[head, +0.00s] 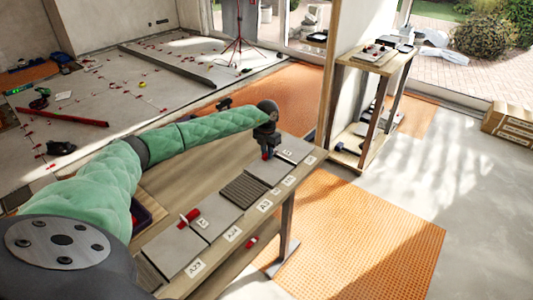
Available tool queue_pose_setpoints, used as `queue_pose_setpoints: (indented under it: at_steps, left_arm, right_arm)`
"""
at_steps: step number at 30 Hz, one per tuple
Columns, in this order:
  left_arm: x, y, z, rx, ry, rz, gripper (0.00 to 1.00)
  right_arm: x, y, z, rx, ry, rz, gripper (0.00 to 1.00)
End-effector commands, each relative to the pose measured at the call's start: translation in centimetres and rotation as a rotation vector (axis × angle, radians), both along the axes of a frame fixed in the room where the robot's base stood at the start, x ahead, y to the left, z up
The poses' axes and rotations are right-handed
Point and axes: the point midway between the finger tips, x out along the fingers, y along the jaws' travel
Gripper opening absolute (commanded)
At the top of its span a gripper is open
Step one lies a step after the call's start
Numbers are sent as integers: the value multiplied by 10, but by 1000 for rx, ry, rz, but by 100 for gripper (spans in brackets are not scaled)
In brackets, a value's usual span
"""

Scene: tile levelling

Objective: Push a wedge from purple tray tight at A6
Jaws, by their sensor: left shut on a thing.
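My left gripper (267,153) is at the far part of the tile row on the bench, pointing down. It is shut on a small red wedge (266,157), low over or at a tile joint; I cannot tell whether the wedge touches the tiles. Grey tiles (216,212) lie in a row with white labels (264,205) along the bench edge; the far labels are too small to read surely. Another red wedge (190,217) sits at a nearer joint. A dark purplish tray (145,214) is mostly hidden behind my green-sleeved arm. My right gripper is not in view.
The wooden bench (225,262) has bare wood left of the tiles. A wooden shelf (378,62) with tools stands beyond its far end. An orange mat (375,240) covers the floor at right. A red object (251,243) shows below the bench edge.

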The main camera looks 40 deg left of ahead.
Motion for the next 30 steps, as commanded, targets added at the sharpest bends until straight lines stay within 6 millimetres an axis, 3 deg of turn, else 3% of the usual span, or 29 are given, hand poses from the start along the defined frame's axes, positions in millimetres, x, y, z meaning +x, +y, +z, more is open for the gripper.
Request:
queue_pose_setpoints:
  at_steps: [30]
  left_arm:
    - [6, 0, 2, 0, -3, 0, 0]
  right_arm:
    - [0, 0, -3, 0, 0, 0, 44]
